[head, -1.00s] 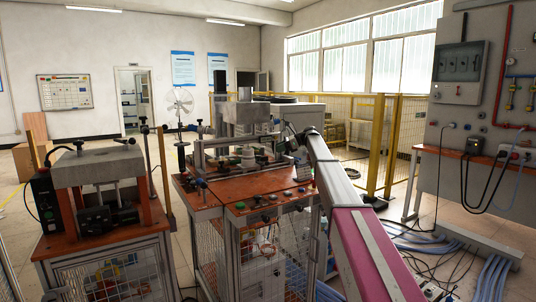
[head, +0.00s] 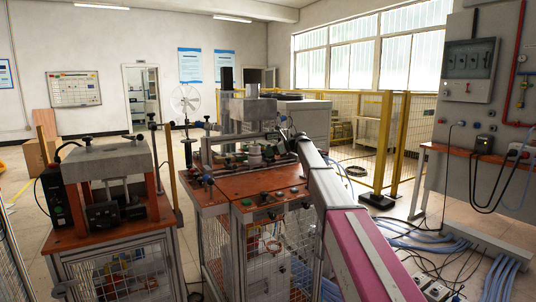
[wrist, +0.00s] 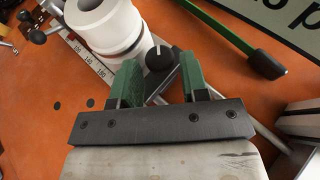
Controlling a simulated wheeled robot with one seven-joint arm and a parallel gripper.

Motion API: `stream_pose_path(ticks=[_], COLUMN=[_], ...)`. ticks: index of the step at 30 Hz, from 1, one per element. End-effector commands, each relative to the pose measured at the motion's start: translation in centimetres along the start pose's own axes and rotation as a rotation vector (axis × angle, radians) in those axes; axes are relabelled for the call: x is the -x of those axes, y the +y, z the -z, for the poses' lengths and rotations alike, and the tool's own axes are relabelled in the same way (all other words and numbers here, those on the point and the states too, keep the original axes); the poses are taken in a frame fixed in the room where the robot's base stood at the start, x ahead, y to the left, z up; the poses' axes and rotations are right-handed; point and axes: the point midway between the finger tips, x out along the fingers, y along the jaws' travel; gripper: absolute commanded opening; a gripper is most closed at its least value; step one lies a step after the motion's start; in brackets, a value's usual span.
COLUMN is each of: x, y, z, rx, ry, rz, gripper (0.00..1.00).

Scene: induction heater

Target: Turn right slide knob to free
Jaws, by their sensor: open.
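A round black knob (wrist: 159,59) with a white mark shows in the wrist view, beside a white cylinder (wrist: 108,25) and a numbered scale strip (wrist: 92,62). I take it for the slide knob; its marking is too small to read. My gripper (wrist: 161,70) has green fingers spread apart, one on each side of the knob in the picture. I cannot tell whether they touch it or hover above it. In the head view, my arm reaches over the middle workstation (head: 262,186) and hides the gripper and knob.
A second press station (head: 103,205) stands left. A yellow fence (head: 383,150) stands behind. Cables (head: 415,237) cover the floor at right.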

Motion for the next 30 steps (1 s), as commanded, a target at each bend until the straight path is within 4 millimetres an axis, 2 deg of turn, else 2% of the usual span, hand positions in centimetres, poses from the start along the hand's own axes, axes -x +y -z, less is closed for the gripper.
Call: stream_pose_path(ticks=[4,13,14,16,17,23,30], x=[-0.92,-1.1,-1.1,-1.09,-1.09,-1.13,-1.27], y=[-0.04,-0.01,-0.01,-0.01,-0.01,-0.18,-0.87], z=[0.04,0.02,0.01,0.01,0.01,-0.02,-0.1], rx=[0.0,0.0,0.0,0.0,0.0,0.008,0.08], ry=[0.0,0.0,0.0,0.0,0.0,0.0,0.001], rz=[0.001,0.001,0.001,0.001,0.001,-0.02,-0.195], gripper=[0.41,0.41,0.35,0.12,0.09,0.09,0.09])
